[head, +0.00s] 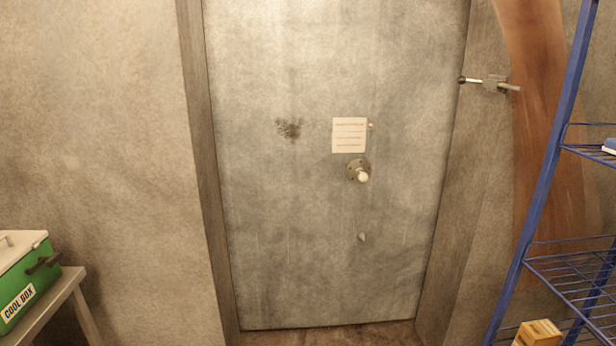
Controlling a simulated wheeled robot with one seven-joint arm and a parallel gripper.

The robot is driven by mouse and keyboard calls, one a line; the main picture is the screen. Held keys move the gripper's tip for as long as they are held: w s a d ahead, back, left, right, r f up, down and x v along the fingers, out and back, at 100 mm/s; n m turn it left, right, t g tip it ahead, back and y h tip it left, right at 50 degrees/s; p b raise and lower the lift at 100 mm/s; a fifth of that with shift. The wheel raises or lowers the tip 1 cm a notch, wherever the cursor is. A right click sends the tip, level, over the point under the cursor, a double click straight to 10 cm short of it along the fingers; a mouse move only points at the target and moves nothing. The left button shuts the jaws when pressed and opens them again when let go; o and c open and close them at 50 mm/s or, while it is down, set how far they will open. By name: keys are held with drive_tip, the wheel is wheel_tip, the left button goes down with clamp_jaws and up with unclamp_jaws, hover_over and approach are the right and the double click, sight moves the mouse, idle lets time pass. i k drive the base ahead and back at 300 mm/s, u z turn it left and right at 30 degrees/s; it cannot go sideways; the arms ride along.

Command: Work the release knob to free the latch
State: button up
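A grey metal freezer door (290,210) stands shut in its frame in the middle of the head view. The release knob (361,174) is a pale rounded knob on a round metal plate, on the right half of the door. A pale notice (349,135) with lines of print sits just above it. A latch-like metal fitting (490,83) with a dark-tipped rod is at the upper right, on the frame and wall beside the door. My gripper is not in view.
A green cool box (27,275) sits on a grey stand (58,297) at the lower left. The space directly before the door looks clear.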

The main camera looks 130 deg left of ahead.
sight(363, 177)
drive_tip(key=u, duration=4.1)
drive_tip(key=i, duration=0.55)
drive_tip(key=u, duration=0.35)
drive_tip(key=i, duration=2.7)
drive_tip(key=u, duration=0.1)
